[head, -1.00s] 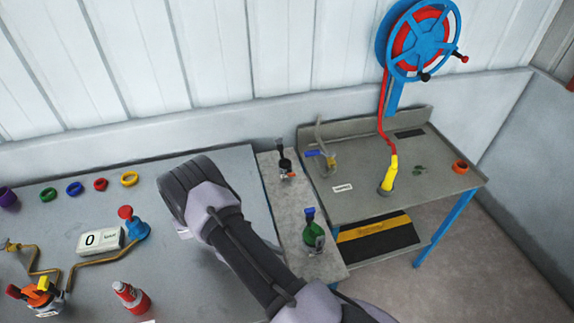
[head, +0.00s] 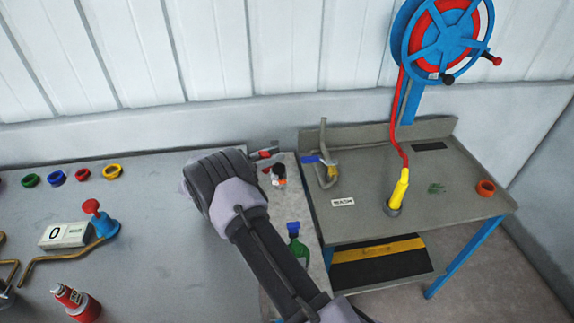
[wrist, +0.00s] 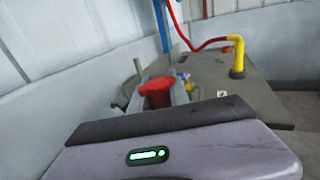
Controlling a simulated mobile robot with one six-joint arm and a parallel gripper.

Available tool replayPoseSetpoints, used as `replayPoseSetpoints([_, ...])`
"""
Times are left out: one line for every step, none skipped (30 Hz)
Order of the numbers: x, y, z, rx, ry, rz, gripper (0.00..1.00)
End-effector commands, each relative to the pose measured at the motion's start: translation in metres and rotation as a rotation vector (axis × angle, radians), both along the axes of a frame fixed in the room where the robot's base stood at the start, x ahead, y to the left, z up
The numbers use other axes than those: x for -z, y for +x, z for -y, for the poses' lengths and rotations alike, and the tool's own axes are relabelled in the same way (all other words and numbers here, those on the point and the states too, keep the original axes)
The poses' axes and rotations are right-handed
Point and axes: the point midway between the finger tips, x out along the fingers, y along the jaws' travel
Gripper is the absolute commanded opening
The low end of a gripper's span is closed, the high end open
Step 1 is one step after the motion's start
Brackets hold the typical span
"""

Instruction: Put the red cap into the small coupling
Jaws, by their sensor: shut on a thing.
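My gripper (wrist: 160,98) is shut on the red cap (wrist: 157,86) in the wrist view, with the cap between its grey fingers. In the head view the red of the cap (head: 266,154) shows at the fingertips, just past the dark wrist, above the narrow grey bench. A small dark fitting with red and white parts (head: 278,174) stands on that bench, close to the gripper. I cannot tell for sure whether it is the small coupling. The cap is apart from it as far as I can see.
A green bottle with a blue top (head: 296,240) stands nearer on the narrow bench. To the right, a grey table (head: 440,205) holds a blue-handled valve (head: 325,165) and a yellow nozzle (head: 398,190). Coloured rings (head: 55,178) and a gauge box (head: 65,235) are at left.

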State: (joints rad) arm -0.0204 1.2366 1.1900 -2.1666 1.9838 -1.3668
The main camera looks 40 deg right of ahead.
Motion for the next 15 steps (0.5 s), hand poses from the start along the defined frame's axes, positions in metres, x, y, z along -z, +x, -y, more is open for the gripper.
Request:
replayPoseSetpoints([0.006, 0.001, 0.014, 0.003, 0.000, 0.001, 0.00])
replayPoseSetpoints([0.006, 0.002, 0.022, 0.004, 0.000, 0.001, 0.00])
replayPoseSetpoints([0.006, 0.004, 0.030, 0.002, 0.001, 0.001, 0.00])
replayPoseSetpoints([0.006, 0.005, 0.035, 0.003, 0.001, 0.001, 0.00])
replayPoseSetpoints([0.006, 0.005, 0.038, 0.002, 0.001, 0.001, 0.00])
replayPoseSetpoints([0.006, 0.006, 0.042, 0.001, 0.001, 0.001, 0.00])
replayPoseSetpoints([0.006, 0.007, 0.045, 0.001, 0.001, 0.000, 0.00])
replayPoseSetpoints([0.006, 0.007, 0.048, 0.001, 0.001, 0.000, 0.00])
replayPoseSetpoints([0.007, 0.007, 0.054, 0.003, 0.000, 0.001, 0.00])
replayPoseSetpoints([0.008, 0.008, 0.060, 0.003, 0.000, 0.002, 0.00])
replayPoseSetpoints([0.018, 0.009, 0.057, 0.000, 0.000, -0.001, 0.00])
replayPoseSetpoints([0.030, 0.008, 0.057, 0.000, 0.000, -0.002, 0.00])
replayPoseSetpoints([0.037, 0.008, 0.057, 0.000, 0.000, -0.002, 0.00])
replayPoseSetpoints([0.042, 0.008, 0.057, 0.001, 0.001, -0.002, 0.00])
replayPoseSetpoints([0.045, 0.008, 0.057, 0.001, 0.001, -0.001, 0.00])
